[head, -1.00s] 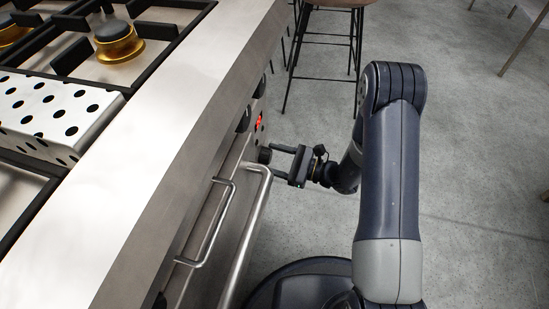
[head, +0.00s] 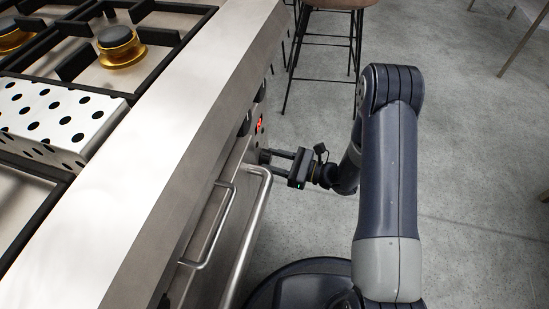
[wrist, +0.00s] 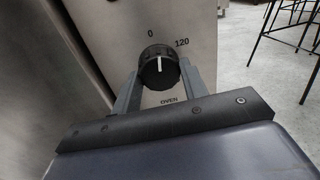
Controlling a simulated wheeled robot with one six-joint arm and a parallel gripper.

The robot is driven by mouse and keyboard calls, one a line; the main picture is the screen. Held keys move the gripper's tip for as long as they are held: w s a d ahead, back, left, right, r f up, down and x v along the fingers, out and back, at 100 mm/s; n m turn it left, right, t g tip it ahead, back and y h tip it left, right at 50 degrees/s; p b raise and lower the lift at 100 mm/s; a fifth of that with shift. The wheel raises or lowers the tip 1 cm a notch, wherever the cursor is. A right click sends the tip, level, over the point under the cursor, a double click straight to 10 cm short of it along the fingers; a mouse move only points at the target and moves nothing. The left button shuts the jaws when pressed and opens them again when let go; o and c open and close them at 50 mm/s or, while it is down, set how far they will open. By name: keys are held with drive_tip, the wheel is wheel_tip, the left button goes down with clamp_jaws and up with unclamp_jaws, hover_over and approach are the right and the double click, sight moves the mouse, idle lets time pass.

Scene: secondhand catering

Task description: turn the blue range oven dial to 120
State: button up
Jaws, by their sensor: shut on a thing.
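The oven dial (wrist: 159,66) is a round black knob with a white pointer mark, above the word OVEN in the wrist view. Its mark points nearly straight up in that view, between the printed 0 (wrist: 150,33) and 120 (wrist: 182,42), closer to the 0. My gripper (head: 272,156) reaches the range front (head: 205,112) from the right, and its two fingers lie on either side of the dial, shut on it. The range front looks like bare steel, not blue. In the head view the dial is small and partly hidden by the fingers.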

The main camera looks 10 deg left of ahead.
drive_tip(key=m+p, duration=0.3)
drive_tip(key=m, duration=0.2)
drive_tip(key=shift+r, duration=0.15)
drive_tip(key=shift+m+g+p, duration=0.4)
drive_tip(key=shift+m+p, duration=0.55)
drive_tip(key=shift+m, duration=1.25)
drive_tip(key=o, duration=1)
drive_tip(key=shift+c, duration=0.2)
drive_tip(key=shift+d, duration=0.1)
drive_tip(key=s+d+p, duration=0.1)
drive_tip(key=s+d, duration=0.1)
drive_tip(key=d, duration=0.8)
drive_tip(key=shift+d+r+p, duration=0.25)
drive_tip(key=shift+p, duration=0.15)
